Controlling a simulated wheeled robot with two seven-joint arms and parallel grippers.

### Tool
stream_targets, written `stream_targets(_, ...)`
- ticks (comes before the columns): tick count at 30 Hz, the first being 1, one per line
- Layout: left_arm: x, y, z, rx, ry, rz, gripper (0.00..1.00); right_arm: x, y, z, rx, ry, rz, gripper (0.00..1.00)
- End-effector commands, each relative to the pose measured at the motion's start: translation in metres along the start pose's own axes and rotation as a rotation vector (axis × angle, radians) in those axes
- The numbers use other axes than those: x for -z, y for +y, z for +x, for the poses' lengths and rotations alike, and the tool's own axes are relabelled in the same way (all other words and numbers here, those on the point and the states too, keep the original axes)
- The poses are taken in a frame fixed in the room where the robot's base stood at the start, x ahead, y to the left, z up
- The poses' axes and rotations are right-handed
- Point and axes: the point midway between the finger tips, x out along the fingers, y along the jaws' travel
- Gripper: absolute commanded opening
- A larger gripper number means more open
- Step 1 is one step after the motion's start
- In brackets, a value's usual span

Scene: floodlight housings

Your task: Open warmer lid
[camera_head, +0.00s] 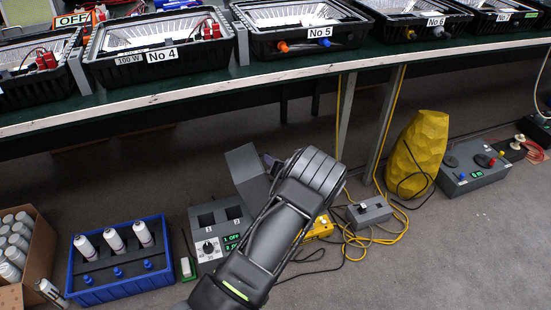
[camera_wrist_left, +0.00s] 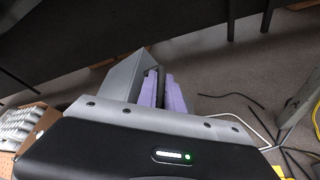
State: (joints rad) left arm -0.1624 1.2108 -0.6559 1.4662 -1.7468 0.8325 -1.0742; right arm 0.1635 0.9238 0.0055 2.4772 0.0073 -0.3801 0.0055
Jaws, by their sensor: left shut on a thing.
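The grey warmer (camera_head: 212,232) stands on the floor with two square wells marked 1 and 2, a dial and a green display on its front. Its grey lid (camera_head: 243,170) stands raised and tilted behind the wells, clear of their tops. In the left wrist view the lid (camera_wrist_left: 122,76) is a grey panel beside the fingers. My left gripper (camera_head: 270,162) is at the lid's right side. In the wrist view its purple fingers (camera_wrist_left: 162,92) are closed around a dark bar beside the panel, apparently the lid's handle. My arm hides the warmer's right part.
A blue crate (camera_head: 122,292) with white bottles stands left of the warmer, beside a cardboard box (camera_head: 38,262). A grey switch box (camera_head: 369,211), yellow cables and a yellow faceted object (camera_head: 418,150) lie right. The bench (camera_head: 300,70) with floodlight housings overhangs behind.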

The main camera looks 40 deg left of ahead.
Motion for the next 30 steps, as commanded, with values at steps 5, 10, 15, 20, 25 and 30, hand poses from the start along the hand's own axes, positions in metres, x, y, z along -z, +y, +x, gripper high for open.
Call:
stream_targets(5,0.001,-0.001,0.000,0.003,-0.001,0.002,0.00,0.000,0.001,0.001,0.000,-0.001,0.001,0.36)
stream_targets(10,0.001,-0.002,0.000,0.003,-0.001,0.002,0.17,0.000,0.001,0.001,0.000,-0.001,0.001,0.36)
stream_targets(15,0.001,-0.001,0.000,0.002,-0.001,0.002,0.20,0.000,0.001,0.001,0.000,-0.001,0.001,0.36)
stream_targets(20,0.000,-0.001,-0.002,0.002,-0.002,0.001,0.20,0.000,0.000,0.000,0.000,-0.001,0.001,0.36)
stream_targets(25,-0.002,-0.001,-0.017,0.004,-0.001,0.001,0.20,-0.001,-0.002,-0.007,0.000,-0.004,0.000,0.36)
stream_targets(30,-0.003,0.000,-0.045,0.005,-0.002,0.003,0.20,-0.002,-0.005,-0.018,0.000,-0.010,0.000,0.36)
